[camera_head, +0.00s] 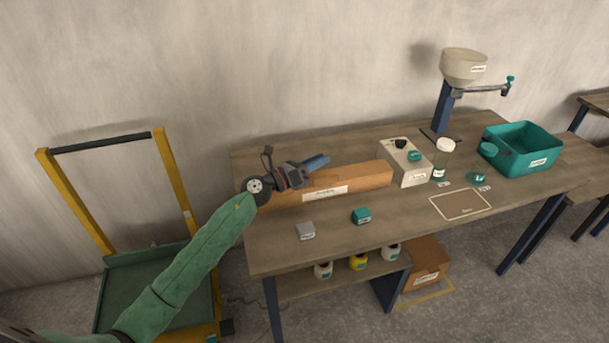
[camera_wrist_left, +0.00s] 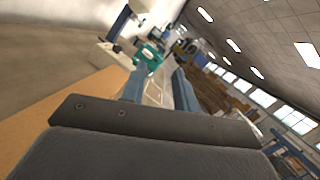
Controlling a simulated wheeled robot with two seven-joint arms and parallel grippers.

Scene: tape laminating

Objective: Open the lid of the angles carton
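The long brown carton (camera_head: 350,180), with a white label on its front side, lies along the back left of the workbench. Its label is too small to read. Its top looks closed, and its left end is partly hidden behind my left wrist. My left gripper (camera_head: 318,162) appears over the left part of the carton's top, with its blue fingers pointing right. In the left wrist view the two fingers (camera_wrist_left: 159,90) stand apart with nothing between them. A brown surface, likely the carton's top (camera_wrist_left: 60,118), lies beside them. I cannot tell whether they touch it. My right gripper is not in view.
A beige box (camera_head: 407,165) with a black knob stands just right of the carton. A grey block (camera_head: 305,231) and a teal block (camera_head: 361,215) lie in front. A teal bin (camera_head: 522,148) stands at the right. A yellow-framed cart (camera_head: 176,180) stands left of the bench.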

